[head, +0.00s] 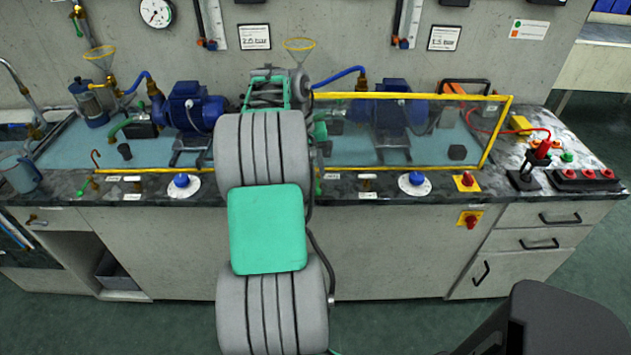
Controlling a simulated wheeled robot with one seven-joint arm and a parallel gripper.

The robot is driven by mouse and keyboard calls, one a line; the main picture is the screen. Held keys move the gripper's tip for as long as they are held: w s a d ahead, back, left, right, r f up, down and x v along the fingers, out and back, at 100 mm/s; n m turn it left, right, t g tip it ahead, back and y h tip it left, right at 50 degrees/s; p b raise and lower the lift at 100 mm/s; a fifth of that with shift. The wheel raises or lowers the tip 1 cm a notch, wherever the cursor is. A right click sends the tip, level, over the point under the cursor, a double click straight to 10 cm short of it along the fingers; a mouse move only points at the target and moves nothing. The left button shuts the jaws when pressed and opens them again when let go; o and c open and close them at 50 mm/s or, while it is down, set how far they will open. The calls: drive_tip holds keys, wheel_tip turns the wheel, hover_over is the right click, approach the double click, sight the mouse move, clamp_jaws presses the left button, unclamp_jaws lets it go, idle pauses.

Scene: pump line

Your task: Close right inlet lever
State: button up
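The right inlet lever (318,187) is a thin green sliver at the counter's front edge, just right of my arm. My arm covers most of it, so its angle cannot be told. A similar green lever (83,187) stands at the left station beside a copper-coloured hook. My arm rises from the bottom centre and reaches over the counter between the two pumps. My gripper's fingers are hidden behind my own arm links, so I cannot see whether they touch anything.
A blue pump (190,108) stands left of my arm. Another pump (395,108) stands right, behind a clear guard with a yellow frame (507,125). Blue knobs (415,182) and a red switch (467,181) line the front edge.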

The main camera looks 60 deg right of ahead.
sight(317, 185)
drive_tip(key=f, duration=0.4)
drive_tip(key=shift+s+d, duration=0.2)
drive_tip(key=shift+s, duration=0.2)
clamp_jaws()
drive_tip(key=shift+w, duration=0.1)
idle(0.9)
